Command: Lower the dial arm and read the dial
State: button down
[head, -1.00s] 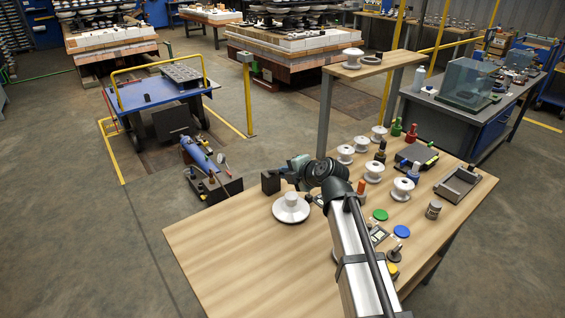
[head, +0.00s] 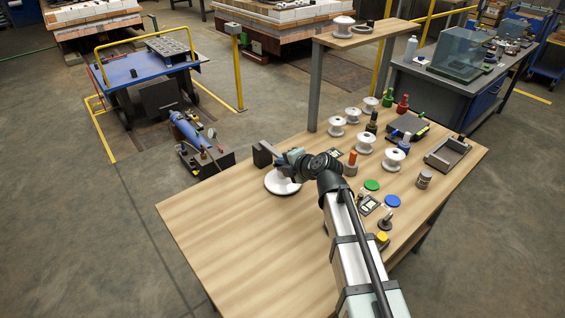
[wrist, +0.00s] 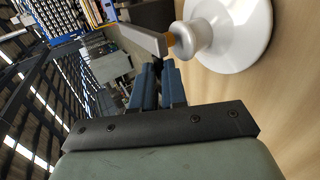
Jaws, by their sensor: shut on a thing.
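A white disc insulator (head: 282,183) lies on the wooden bench, partly covered by my gripper in the head view. In the wrist view its white disc (wrist: 236,28) and rounded neck are close on the upper right. A grey bar, seemingly the dial arm (wrist: 144,40), reaches over to the neck with a small orange piece at its end. My gripper (wrist: 158,70) has blue fingers close together on a small dark part beside the bar; I cannot make out that part clearly. In the head view my gripper (head: 293,158) is beside the dark block (head: 263,153). No dial face is readable.
White spools (head: 365,143) and dark tools stand right of my arm. Green (head: 372,185) and blue (head: 392,201) discs, a small can (head: 424,179) and a grey tray (head: 447,155) lie further right. The bench's left front (head: 240,240) is clear.

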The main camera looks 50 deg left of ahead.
jog(key=shift+d, duration=0.1)
jog(key=c, duration=1.2)
grip_release()
jog(key=shift+o, duration=0.2)
jog(key=v, duration=1.3)
jog(key=shift+d+r, duration=0.2)
jog(key=shift+d, duration=0.15)
